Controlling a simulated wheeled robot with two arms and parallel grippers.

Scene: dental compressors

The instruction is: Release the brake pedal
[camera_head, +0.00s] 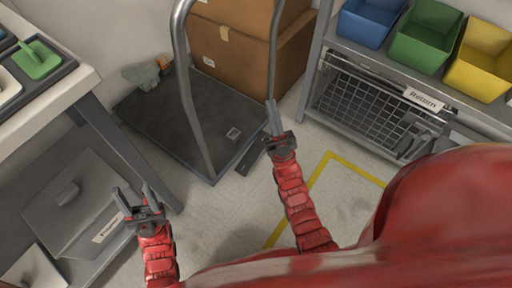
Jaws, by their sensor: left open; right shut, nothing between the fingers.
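A dark platform cart (165,122) with a tall metal handle (183,70) stands on the floor. A dark flat piece that looks like the brake pedal (248,162) sticks out at its right front edge; I cannot tell whether it is pressed down or raised. My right gripper (271,105) is shut and empty. In the picture its fingers point up beside the cart's right edge, just right of the pedal; contact cannot be told. My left gripper (133,191) is open and empty, left of the cart's front corner and in front of the grey cabinet.
Cardboard boxes (235,58) are at the cart's back. A workbench (88,84) with trays is at left, above a grey cabinet (75,190). Blue, green and yellow bins (427,38) top a rack with a "Return" wire basket (365,103). Floor inside yellow tape (318,178) is clear.

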